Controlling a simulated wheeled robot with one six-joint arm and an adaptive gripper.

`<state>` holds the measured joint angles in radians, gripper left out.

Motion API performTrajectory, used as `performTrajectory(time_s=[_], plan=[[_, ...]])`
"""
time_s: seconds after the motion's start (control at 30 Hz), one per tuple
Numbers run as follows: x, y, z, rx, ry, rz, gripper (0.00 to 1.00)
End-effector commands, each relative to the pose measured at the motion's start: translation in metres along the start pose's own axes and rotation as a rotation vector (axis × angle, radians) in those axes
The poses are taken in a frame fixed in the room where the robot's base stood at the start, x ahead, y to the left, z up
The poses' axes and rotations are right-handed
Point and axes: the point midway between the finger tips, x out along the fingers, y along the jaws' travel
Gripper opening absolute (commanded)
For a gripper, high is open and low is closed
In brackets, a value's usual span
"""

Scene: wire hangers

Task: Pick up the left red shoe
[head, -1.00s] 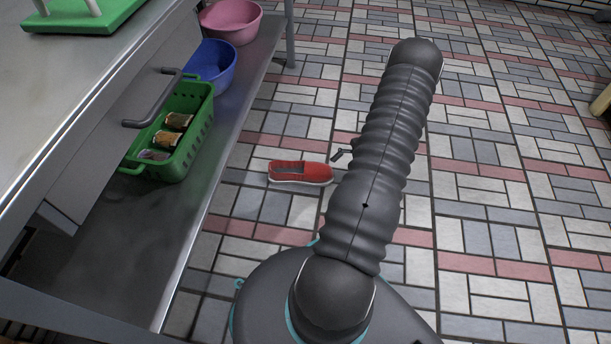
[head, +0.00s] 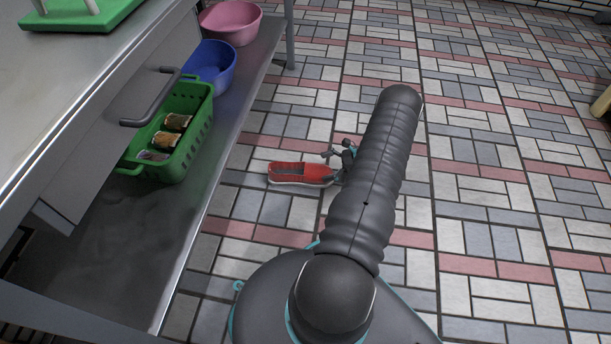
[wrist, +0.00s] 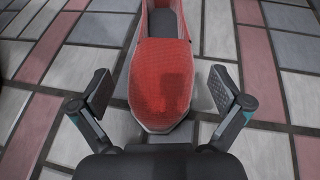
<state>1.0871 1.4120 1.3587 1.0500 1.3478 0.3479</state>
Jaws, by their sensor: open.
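A red shoe (head: 295,172) with a pale sole lies on the tiled floor, left of my arm in the head view. In the wrist view the red shoe (wrist: 163,70) points its toe toward me, between the two open fingers. My gripper (wrist: 160,98) is open, with one pad on each side of the toe and a gap on both sides. In the head view my gripper (head: 335,163) is at the right end of the shoe, partly hidden by my arm. Only one shoe shows.
A metal table with a lower shelf (head: 185,245) stands at left. On the shelf are a green basket (head: 190,140) with several small items, a blue bowl (head: 212,68) and a pink bowl (head: 232,22).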

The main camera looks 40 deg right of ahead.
Motion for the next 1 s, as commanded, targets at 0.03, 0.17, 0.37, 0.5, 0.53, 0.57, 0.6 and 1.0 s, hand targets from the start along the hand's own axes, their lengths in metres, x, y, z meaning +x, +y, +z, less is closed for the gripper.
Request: performTrajectory(time_s=[0.03, 0.17, 0.37, 0.5, 0.53, 0.57, 0.6, 1.0], plan=[[0.005, 0.0, 0.0, 0.0, 0.0, 0.001, 1.0], [0.01, 0.001, 0.0, 0.0, 0.0, 0.001, 1.0], [0.025, -0.002, 0.003, -0.001, 0.0, 0.003, 1.0], [0.044, -0.005, 0.007, -0.001, 0.001, 0.003, 1.0], [0.049, -0.004, 0.007, -0.001, 0.0, 0.003, 1.0], [0.052, -0.004, 0.006, 0.0, 0.0, 0.003, 1.0], [0.057, -0.004, 0.007, 0.0, 0.0, 0.003, 1.0], [0.062, -0.004, 0.007, -0.001, 0.001, 0.001, 0.72]])
